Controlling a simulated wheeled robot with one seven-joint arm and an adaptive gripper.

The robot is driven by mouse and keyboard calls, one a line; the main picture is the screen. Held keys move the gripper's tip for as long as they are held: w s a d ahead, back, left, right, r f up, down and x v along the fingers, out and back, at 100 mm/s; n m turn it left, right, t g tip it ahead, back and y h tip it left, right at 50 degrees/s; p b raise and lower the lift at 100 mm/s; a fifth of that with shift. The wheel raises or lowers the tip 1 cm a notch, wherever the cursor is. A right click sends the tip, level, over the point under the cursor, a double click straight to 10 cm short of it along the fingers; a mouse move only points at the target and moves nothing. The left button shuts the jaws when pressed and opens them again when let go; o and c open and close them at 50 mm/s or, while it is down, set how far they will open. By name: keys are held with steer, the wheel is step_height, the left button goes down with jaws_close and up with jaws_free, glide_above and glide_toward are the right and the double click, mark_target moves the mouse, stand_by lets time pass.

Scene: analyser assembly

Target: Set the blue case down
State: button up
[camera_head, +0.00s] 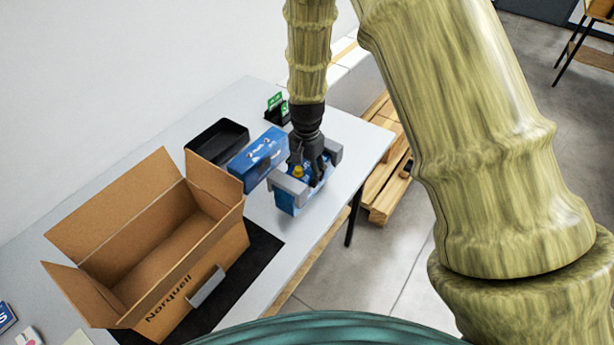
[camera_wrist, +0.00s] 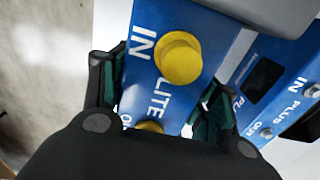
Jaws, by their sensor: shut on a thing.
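A blue case (camera_head: 287,204) with yellow knobs is under my gripper (camera_head: 307,176) near the right end of the table, between two grey blocks (camera_head: 289,185). In the wrist view the blue case (camera_wrist: 149,84) reads "IN", "LITE" and partly "OUT". My gripper (camera_wrist: 162,108) is shut on it, one finger on each side. Its underside is hidden, so I cannot tell whether it touches the table. A second blue case (camera_head: 259,158), reading "PLUS" in the wrist view (camera_wrist: 283,79), stands just to its left.
An open cardboard box (camera_head: 205,268) stands on a black mat (camera_head: 262,252) at the left front. A black tray (camera_head: 217,140) and a small black holder with green cards (camera_head: 277,106) are farther back. The white table (camera_head: 350,150) is bare toward its right edge; a wooden pallet (camera_head: 385,190) lies beyond.

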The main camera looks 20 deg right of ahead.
steer(key=shift+f+p, duration=0.6)
steer(key=shift+f, duration=0.9)
steer(key=o, duration=1.7)
steer(key=shift+f, duration=0.15)
steer(key=shift+r, duration=0.25)
steer(key=shift+r+b, duration=1.75)
steer(key=shift+r, duration=4.15)
